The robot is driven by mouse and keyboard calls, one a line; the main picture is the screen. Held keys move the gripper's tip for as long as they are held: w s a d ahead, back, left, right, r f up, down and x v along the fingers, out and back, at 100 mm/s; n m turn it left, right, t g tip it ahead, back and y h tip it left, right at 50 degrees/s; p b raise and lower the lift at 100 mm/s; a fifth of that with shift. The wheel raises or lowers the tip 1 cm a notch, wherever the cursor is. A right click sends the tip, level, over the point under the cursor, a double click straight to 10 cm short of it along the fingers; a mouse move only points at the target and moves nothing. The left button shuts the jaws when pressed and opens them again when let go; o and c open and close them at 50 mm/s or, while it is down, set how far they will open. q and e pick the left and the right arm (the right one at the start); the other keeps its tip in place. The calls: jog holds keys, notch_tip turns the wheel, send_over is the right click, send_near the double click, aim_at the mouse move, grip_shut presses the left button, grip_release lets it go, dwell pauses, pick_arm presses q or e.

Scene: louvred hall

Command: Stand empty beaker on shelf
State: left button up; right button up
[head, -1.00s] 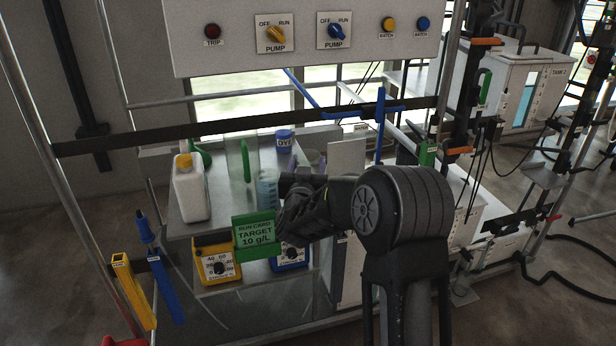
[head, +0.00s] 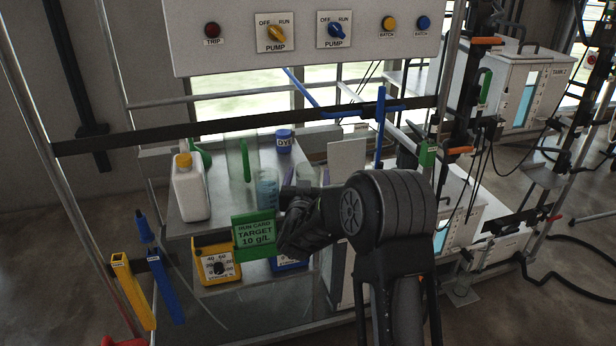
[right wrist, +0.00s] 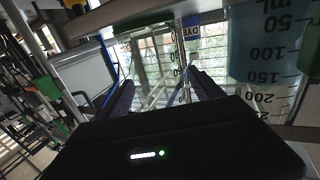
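My right gripper (head: 290,200) is at the right part of the grey shelf (head: 190,228), just right of a beaker (head: 267,188) with pale blue liquid. That beaker shows close up, with its scale, in the right wrist view (right wrist: 268,60). In that view the gripper's two dark fingers (right wrist: 165,92) are apart. Clear glass with small marks (right wrist: 178,60) shows between or just beyond them. It looks empty, but I cannot tell whether the fingers touch it. In the head view the wrist hides most of that spot. My left gripper is not in view.
A white jug (head: 190,190) with a yellow cap stands at the shelf's left. A blue DYE pot (head: 284,141) is at the back. A green run card (head: 254,236) hangs at the front edge, above dial boxes (head: 217,263). A control panel (head: 310,38) overhangs the shelf.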

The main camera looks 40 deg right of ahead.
jog(key=shift+r, duration=0.2)
jog(key=shift+s+a+f, duration=0.1)
jog(key=shift+s+a, duration=0.1)
jog(key=shift+a, duration=0.05)
jog(key=v, duration=1.1)
jog(key=shift+s, duration=0.2)
jog(key=shift+a, duration=0.1)
